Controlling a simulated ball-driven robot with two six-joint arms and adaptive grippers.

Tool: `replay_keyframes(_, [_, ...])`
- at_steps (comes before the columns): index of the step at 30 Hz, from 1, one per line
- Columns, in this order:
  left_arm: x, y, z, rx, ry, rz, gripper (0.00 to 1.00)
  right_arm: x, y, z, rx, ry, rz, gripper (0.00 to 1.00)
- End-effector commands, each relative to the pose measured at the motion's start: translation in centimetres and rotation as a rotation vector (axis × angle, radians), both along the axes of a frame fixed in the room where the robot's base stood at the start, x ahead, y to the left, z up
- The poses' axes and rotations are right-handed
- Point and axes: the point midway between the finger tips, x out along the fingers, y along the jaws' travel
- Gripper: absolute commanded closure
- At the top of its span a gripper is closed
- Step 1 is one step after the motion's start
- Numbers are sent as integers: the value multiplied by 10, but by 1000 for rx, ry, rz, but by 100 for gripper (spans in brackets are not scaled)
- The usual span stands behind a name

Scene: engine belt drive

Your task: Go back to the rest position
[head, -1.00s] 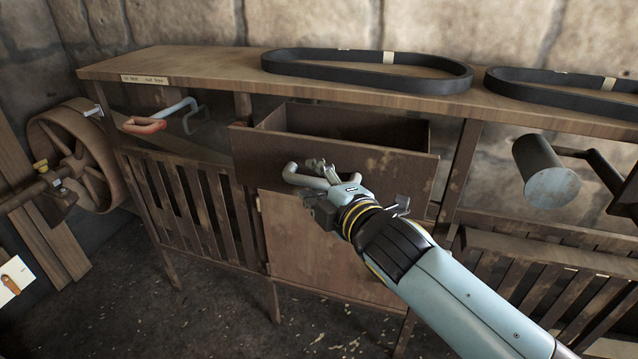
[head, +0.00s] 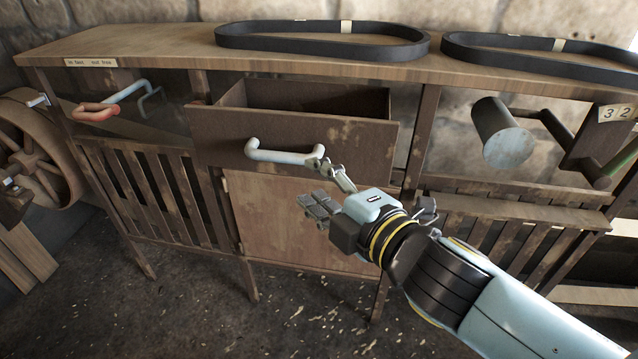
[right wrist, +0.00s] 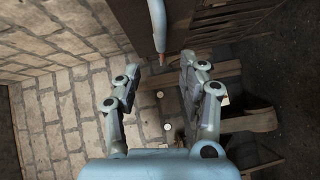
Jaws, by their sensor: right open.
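My right gripper (head: 330,190) is open and empty in the head view, in front of the pulled-out wooden drawer (head: 285,136). It is below and to the right of the drawer's pale curved handle (head: 282,154), and looks clear of it. In the right wrist view the two fingers of my right gripper (right wrist: 157,88) stand wide apart with nothing between them. A pale blue bar (right wrist: 158,22) shows ahead of the fingertips there. My left gripper is not in view.
Two black belts (head: 322,54) (head: 535,62) lie on the cabinet top (head: 150,52). A red and pale handle (head: 100,110) sticks out at the left. A grey cylinder (head: 503,146) is at the right. A wheel (head: 38,150) stands at the far left. The floor in front is open.

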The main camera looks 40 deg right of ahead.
Motion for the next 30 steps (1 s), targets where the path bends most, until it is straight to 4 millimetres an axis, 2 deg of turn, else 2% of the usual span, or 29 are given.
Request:
replay_keyframes(10, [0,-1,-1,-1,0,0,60,1,0,0,0,-2,0,58])
replay_keyframes(12, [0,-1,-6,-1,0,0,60,9,0,1,-3,-21,2,58])
replay_keyframes(14, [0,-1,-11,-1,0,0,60,13,-1,-19,-2,3,3,58])
replay_keyframes(17, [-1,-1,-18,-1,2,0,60,14,-4,-74,35,90,-3,58])
replay_keyframes(20, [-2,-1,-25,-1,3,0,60,4,-9,-153,129,223,-33,58])
replay_keyframes(21, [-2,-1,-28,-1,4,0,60,-4,-12,-186,177,281,-54,58])
replay_keyframes(23, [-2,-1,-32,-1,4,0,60,-20,-16,-235,252,369,-95,58])
replay_keyframes(24, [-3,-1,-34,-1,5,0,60,-33,-19,-265,304,428,-127,58])
replay_keyframes(26, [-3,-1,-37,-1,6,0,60,-57,-24,-310,381,517,-184,58])
replay_keyframes(27, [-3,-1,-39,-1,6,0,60,-75,-27,-339,434,574,-228,58])
replay_keyframes(29, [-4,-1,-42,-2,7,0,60,-106,-32,-379,512,660,-304,58])
replay_keyframes(30, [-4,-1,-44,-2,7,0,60,-128,-35,-403,564,714,-361,58])
